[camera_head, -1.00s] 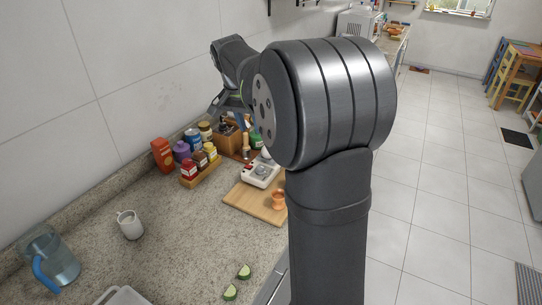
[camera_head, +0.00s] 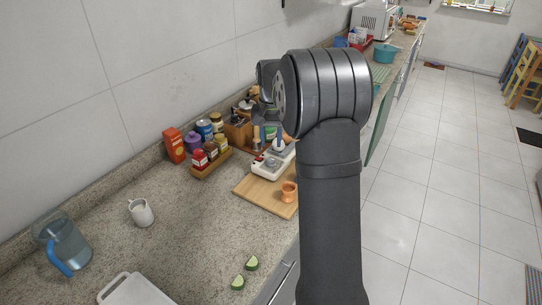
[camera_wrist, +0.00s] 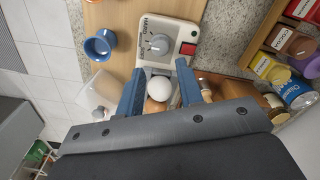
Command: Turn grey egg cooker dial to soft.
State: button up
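The egg cooker (camera_head: 271,165) is a pale box with a grey round dial (camera_wrist: 158,45) and a red patch on its top. Small lettering runs along the left of the dial in the wrist view; I cannot read its setting surely. My gripper (camera_wrist: 158,72) is open, its blue fingers apart and short of the dial in the wrist view. A white egg (camera_wrist: 160,86) shows between the fingers, with a brown egg-like shape behind it. In the head view my arm hides much of the gripper.
The cooker stands at a wooden board (camera_head: 262,196) that also bears a small cup (camera_head: 289,191). Jars and bottles (camera_head: 210,150) crowd the wall on the left. A white mug (camera_head: 141,213) and a blue-handled jug (camera_head: 62,246) stand farther left. The counter between is mostly clear.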

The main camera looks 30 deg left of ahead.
aim_at(271, 158)
notch_tip(271, 158, down, 7)
jog(key=shift+r, duration=0.1)
dwell(0.3)
jog(key=c, duration=0.7)
